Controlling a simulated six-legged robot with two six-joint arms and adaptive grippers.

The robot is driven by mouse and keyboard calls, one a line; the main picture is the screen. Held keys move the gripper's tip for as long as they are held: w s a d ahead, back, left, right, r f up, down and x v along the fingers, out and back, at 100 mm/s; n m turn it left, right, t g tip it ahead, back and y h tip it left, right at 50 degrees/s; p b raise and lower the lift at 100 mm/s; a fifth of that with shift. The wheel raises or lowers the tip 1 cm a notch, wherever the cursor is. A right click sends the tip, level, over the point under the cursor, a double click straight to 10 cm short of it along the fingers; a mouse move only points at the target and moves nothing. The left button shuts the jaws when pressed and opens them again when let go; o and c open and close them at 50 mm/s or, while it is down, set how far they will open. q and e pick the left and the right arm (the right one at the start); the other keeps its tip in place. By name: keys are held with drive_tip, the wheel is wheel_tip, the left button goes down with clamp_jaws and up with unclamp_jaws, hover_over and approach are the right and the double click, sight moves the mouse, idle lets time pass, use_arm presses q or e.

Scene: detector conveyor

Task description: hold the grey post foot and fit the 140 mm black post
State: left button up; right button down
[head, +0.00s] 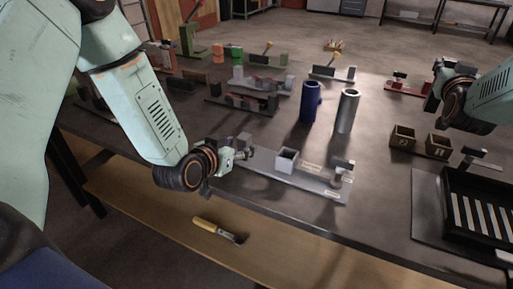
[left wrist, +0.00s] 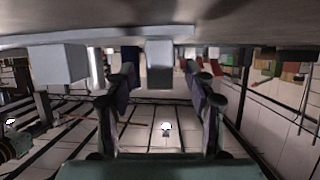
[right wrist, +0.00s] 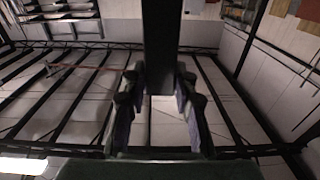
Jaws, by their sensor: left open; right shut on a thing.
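My left gripper (head: 248,153) is open, low over the left end of a grey plate (head: 262,178) at the table's front edge. In the left wrist view, which is upside down, a small grey block (left wrist: 160,62) stands ahead between the open fingers (left wrist: 166,92); it looks like the post foot, and I cannot tell whether they touch it. My right gripper (right wrist: 163,92) is shut on the black post (right wrist: 160,40), a dark bar running up between its fingers. In the head view my right gripper (head: 436,100) is raised at the right; the post is not clear there.
A pale open box (head: 287,160) stands on the plate, right of my left gripper. A blue cylinder (head: 310,102) and a silver cylinder (head: 347,111) stand behind. Small brown bins (head: 402,138) and a black tray (head: 452,215) are at the right. A yellow-handled tool (head: 206,224) lies below.

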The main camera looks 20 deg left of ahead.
use_arm(q)
drive_tip(key=shift+x, duration=1.05)
drive_tip(key=shift+c, duration=0.5)
clamp_jaws()
drive_tip(key=shift+o, duration=0.4)
unclamp_jaws()
